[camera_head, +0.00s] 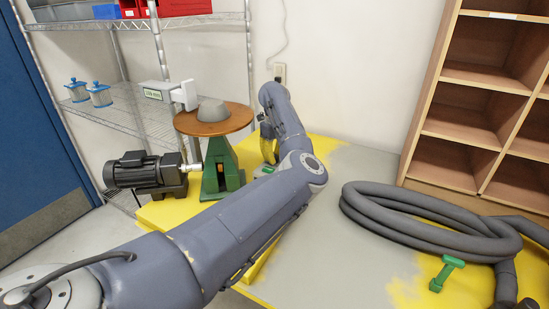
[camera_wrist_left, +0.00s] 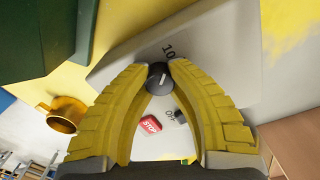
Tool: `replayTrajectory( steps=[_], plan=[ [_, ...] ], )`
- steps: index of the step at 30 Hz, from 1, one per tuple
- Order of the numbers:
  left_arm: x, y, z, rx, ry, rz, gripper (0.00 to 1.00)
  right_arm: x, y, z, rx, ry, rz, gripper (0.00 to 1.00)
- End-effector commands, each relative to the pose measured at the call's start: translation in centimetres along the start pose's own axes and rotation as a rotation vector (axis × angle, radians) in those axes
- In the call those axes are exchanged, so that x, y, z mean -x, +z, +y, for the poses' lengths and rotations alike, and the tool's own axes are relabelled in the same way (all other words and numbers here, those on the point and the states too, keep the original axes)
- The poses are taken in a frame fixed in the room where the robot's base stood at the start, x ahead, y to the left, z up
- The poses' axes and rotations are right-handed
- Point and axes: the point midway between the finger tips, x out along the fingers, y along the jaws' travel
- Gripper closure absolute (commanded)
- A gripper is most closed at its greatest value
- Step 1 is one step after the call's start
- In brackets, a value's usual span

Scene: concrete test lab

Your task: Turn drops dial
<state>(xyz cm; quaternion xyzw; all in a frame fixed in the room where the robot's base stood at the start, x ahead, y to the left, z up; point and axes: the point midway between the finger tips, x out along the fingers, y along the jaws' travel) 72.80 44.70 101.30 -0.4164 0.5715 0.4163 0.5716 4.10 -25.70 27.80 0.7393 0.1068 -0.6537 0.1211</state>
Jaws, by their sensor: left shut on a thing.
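The dial (camera_wrist_left: 158,79) is a small dark round knob with a light pointer line, on a pale grey panel (camera_wrist_left: 225,60). The number 10 is printed just above it in the left wrist view. My left gripper (camera_wrist_left: 159,70) has its two yellow fingers shut on the knob, one on each side. In the head view, my left gripper (camera_head: 268,146) shows only in part, past the bend of my arm, and the dial is hidden there. My right gripper is in neither view.
A red STOP button (camera_wrist_left: 150,124) and a dark switch (camera_wrist_left: 181,116) marked Off sit near the dial. A green stand with a wooden disc (camera_head: 220,122) and a black motor (camera_head: 145,172) are to the left. A coiled grey hose (camera_head: 425,220) lies on the right.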

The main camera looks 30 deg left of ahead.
Motion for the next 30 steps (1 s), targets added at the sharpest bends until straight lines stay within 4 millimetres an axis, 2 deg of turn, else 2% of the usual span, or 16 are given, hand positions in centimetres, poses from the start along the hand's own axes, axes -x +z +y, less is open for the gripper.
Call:
replayTrajectory(
  steps=[3, 4, 12, 23, 30],
  plan=[
    [0.0, 0.0, 0.0, 0.001, 0.000, 0.000, 1.00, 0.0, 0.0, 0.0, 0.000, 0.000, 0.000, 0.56],
    [0.0, 0.0, 0.0, 0.000, 0.000, 0.000, 0.80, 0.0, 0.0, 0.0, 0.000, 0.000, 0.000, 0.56],
    [0.0, 0.0, 0.0, 0.000, 0.000, 0.000, 0.48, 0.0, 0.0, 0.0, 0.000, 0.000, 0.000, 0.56],
    [0.6, 0.0, 0.0, -0.001, -0.001, 0.000, 0.48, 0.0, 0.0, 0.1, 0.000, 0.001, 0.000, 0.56],
    [4.1, 0.0, -0.1, -0.001, -0.003, -0.001, 0.48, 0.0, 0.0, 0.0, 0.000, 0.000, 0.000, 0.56]
  ],
)
